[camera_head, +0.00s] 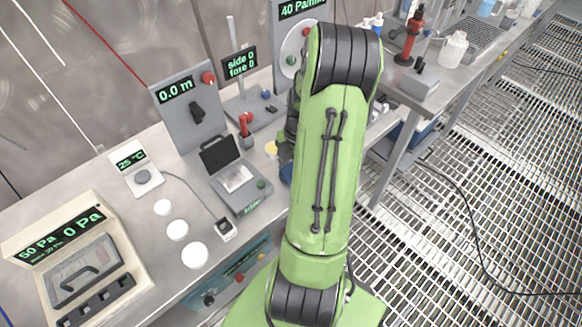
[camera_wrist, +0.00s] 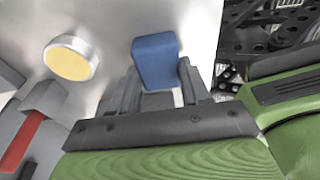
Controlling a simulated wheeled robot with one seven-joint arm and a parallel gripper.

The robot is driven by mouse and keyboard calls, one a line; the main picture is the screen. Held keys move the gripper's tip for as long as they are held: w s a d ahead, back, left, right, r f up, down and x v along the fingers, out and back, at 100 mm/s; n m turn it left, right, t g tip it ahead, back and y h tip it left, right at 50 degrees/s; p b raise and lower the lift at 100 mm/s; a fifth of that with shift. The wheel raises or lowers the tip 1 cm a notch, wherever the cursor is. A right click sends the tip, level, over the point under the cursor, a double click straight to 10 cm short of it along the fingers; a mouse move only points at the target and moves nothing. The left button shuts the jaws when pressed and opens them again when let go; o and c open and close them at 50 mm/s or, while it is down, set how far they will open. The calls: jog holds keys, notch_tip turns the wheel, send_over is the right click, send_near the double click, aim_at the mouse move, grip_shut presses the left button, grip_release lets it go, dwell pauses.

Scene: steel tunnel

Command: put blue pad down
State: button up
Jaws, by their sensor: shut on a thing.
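The blue pad (camera_wrist: 155,62) is in the wrist view, a small blue block held between the two dark fingers of my gripper (camera_wrist: 160,90). My gripper is shut on it. A pale metal surface shows behind and around the pad; I cannot tell whether the pad touches it. In the head view my green arm covers the gripper and most of the pad. A dark blue patch (camera_head: 286,172) shows at the arm's left edge, and I cannot tell if it is the pad.
A round yellow-topped disc (camera_wrist: 72,58) lies left of the pad. A red-handled lever (camera_wrist: 22,140) stands at the lower left. The steel bench (camera_head: 150,225) carries several instruments and white discs (camera_head: 177,230). A grated floor (camera_head: 480,200) lies to the right.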

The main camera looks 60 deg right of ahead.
jog(key=shift+f, duration=0.15)
jog(key=o, duration=1.3)
notch_tip(320, 180, up, 12)
jog(key=d+p, duration=0.2)
jog(key=p, duration=0.1)
jog(key=w+a+r+m+h, duration=0.1)
jog(key=w+a+r+m, duration=0.2)
jog(key=a, duration=0.4)
jog(key=a+r+m+h, duration=0.1)
jog(key=a+r+m, duration=0.1)
jog(key=a+r, duration=0.4)
jog(key=s+a+r+m+t, duration=0.1)
jog(key=s+a+m, duration=0.1)
jog(key=a, duration=0.3)
jog(key=s+a+r+m+t, duration=0.1)
jog(key=s+a+m+t, duration=0.1)
jog(key=a+m, duration=0.3)
jog(key=s+a+r+m+t, duration=0.2)
jog(key=s+a+m, duration=0.1)
jog(key=s+a, duration=0.1)
jog(key=shift+s+a, duration=0.15)
jog(key=shift+a, duration=0.55)
